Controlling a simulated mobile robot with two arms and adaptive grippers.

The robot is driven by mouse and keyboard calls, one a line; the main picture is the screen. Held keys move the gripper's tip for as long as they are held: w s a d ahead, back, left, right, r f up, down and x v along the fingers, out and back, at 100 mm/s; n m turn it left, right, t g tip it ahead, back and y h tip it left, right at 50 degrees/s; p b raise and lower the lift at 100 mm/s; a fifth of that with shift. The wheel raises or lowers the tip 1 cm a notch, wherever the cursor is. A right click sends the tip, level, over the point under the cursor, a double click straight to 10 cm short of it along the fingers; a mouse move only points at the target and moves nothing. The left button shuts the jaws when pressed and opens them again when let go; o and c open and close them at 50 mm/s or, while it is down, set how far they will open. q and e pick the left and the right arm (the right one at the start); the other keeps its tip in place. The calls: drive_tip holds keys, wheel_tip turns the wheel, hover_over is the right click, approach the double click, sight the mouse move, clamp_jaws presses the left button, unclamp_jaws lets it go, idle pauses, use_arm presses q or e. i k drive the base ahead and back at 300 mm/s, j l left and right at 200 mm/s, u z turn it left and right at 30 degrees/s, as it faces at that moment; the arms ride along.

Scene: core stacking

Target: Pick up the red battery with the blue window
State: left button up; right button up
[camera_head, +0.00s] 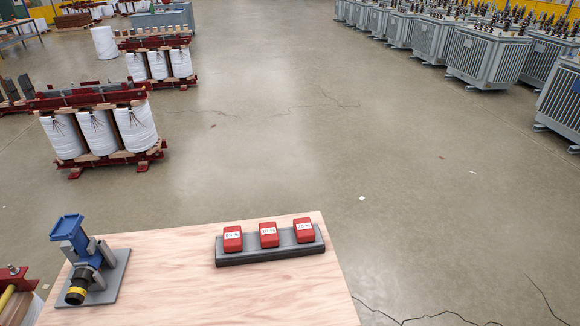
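Three red batteries stand in a row on a dark grey holder (270,256) on the wooden table: a left one (232,246), a middle one (269,242) and a right one (304,237). Each has a small light label with writing that seems to end in a percent sign; the numbers are too small to read surely. I cannot make out a blue window on any of them. Neither of my grippers is in view.
The table (200,290) is bare between the holder and a blue-and-grey tool (82,250) on a grey plate at left. Beyond lie open floor (290,130), white coils in red frames (97,132) at left and grey transformers (484,55) at right.

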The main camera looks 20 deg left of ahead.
sight(233, 240)
drive_tip(key=u, duration=1.1)
